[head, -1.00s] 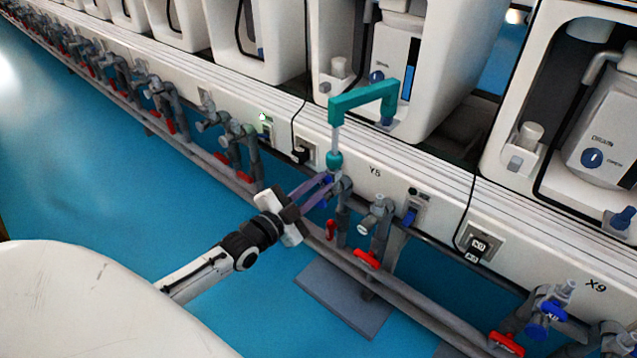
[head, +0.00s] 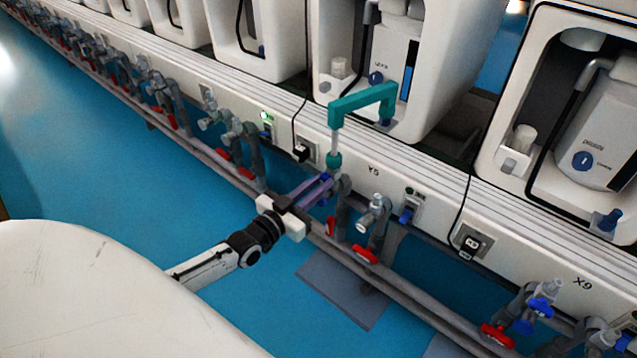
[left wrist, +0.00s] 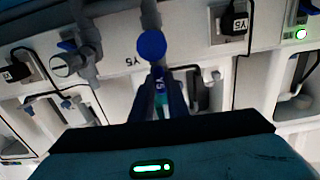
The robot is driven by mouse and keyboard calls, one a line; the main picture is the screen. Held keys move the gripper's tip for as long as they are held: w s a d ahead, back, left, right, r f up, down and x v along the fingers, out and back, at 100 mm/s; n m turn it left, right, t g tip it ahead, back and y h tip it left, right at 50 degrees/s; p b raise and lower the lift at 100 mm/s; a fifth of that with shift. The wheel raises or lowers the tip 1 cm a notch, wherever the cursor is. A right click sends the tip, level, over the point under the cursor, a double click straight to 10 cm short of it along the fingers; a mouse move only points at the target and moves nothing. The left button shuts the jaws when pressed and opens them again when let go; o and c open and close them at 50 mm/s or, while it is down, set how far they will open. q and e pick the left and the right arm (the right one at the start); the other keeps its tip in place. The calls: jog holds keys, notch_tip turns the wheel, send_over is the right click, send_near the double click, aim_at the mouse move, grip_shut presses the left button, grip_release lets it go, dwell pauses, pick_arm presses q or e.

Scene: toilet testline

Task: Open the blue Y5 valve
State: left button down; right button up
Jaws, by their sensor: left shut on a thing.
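The blue Y5 valve handle (head: 326,177) sits on the grey pipe under the teal hose fitting (head: 363,100), in the middle of the head view. My left gripper (head: 325,183) reaches it from the lower left, with its purple-grey fingers at the handle. A round blue knob (left wrist: 152,45) shows just beyond the fingertips. The fingers hide part of the handle. My right gripper is not in view.
A red valve handle (head: 330,226) hangs just below the Y5 pipe, and another red handle (head: 364,254) is to its right. Grey pipes (head: 410,302) run along the white bench front. The blue floor (head: 120,190) at the left is clear.

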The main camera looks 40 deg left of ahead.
pick_arm(q)
jog(key=shift+n, duration=0.4)
jog(key=c, duration=1.7)
grip_release()
jog(key=shift+s, duration=0.1)
